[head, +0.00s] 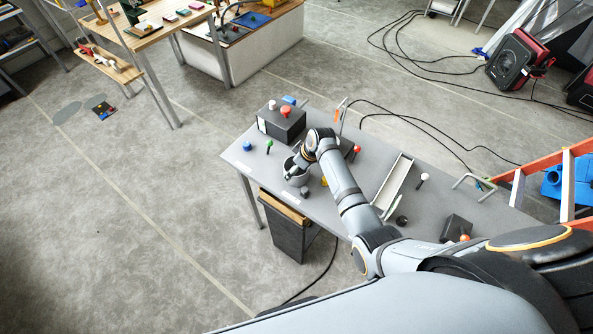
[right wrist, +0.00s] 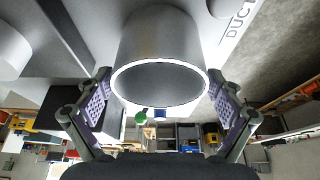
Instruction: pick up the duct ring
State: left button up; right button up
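The duct ring (right wrist: 160,60), a grey hollow cylinder with a bright rim, fills the upper middle of the right wrist view. In the head view, the ring (head: 289,172) sits on the grey table beneath the end of my right arm. My right gripper (right wrist: 160,85) is open, with one finger on each side of the ring. Small gaps seem to show between the fingers and its wall. The lettering "DUCT" lies on the table beside the ring. In the head view, my wrist partly hides the ring. My left gripper is not in view.
On the grey table (head: 235,157), a dark box (head: 282,123) with knobs stands behind the ring. A blue knob (head: 247,146) and a green one (head: 268,146) are left, a dark knob (head: 305,192) in front. A long white tray (head: 394,183) lies right of my arm.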

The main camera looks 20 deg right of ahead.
jog(key=c, duration=0.6)
jog(key=shift+r, duration=0.15)
jog(key=shift+w+r, duration=0.1)
jog(key=shift+r, duration=0.2)
jog(key=s+d+r+b, duration=0.1)
jog(key=s+d+r, duration=0.2)
jog(key=r, duration=0.1)
jog(key=s+d+r+b, duration=0.2)
jog(key=s+d+r, duration=0.1)
jog(key=d+r, duration=0.1)
jog(key=s+d+r+b, duration=0.1)
jog(key=s+d+r, duration=0.2)
jog(key=r, duration=0.1)
jog(key=shift+d, duration=0.35)
